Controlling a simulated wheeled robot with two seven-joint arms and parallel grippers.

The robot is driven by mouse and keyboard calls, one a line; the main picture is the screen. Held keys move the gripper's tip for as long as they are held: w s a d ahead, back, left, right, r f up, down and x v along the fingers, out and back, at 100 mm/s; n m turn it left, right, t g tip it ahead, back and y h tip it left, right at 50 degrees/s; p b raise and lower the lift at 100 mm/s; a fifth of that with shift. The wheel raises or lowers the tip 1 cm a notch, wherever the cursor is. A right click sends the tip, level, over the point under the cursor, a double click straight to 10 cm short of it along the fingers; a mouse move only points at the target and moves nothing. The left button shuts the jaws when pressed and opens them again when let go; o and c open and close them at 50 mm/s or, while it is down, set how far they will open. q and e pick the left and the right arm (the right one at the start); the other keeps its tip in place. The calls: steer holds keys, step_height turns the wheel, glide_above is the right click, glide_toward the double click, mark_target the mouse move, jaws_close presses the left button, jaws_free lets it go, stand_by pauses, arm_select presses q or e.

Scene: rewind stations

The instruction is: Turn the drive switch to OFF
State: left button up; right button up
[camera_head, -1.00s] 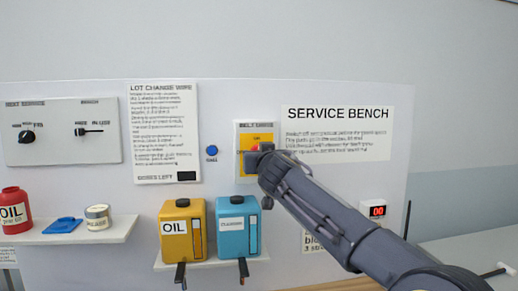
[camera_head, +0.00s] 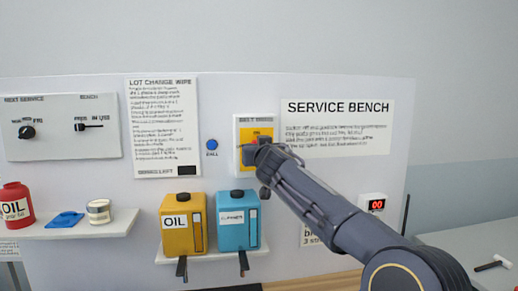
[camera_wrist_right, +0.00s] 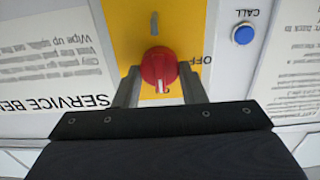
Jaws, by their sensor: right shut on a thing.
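The drive switch is a red rotary knob on a yellow plate (camera_head: 245,158) under a belt drive heading, left of the service bench sign. In the head view my right gripper (camera_head: 264,147) covers most of it. In the right wrist view, which is upside down, the knob (camera_wrist_right: 159,66) sits between the two fingers, and my right gripper is shut on it. Its white pointer mark points down in that view, away from the OFF label (camera_wrist_right: 195,61) printed at the knob's right. My left gripper is out of view.
A blue call button (camera_head: 212,144) is left of the switch. Yellow oil (camera_head: 178,236) and blue cleaner (camera_head: 231,238) containers stand on a shelf below. A panel with other switches (camera_head: 63,140) is far left.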

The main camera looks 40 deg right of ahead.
steer(key=shift+n, duration=0.3)
steer(key=n+b, duration=0.1)
steer(key=n, duration=0.1)
steer(key=shift+a+n, duration=0.1)
steer(key=shift+n, duration=0.3)
steer(key=shift+w+f+n, duration=0.1)
steer(key=shift+f+n, duration=0.05)
steer(key=shift+n, duration=3.5)
steer(key=shift+f+n, duration=0.1)
steer(key=shift+n, duration=3.55)
steer(key=o, duration=1)
steer(key=shift+a, duration=0.1)
steer(key=shift+f, duration=0.1)
steer(key=shift+f, duration=0.15)
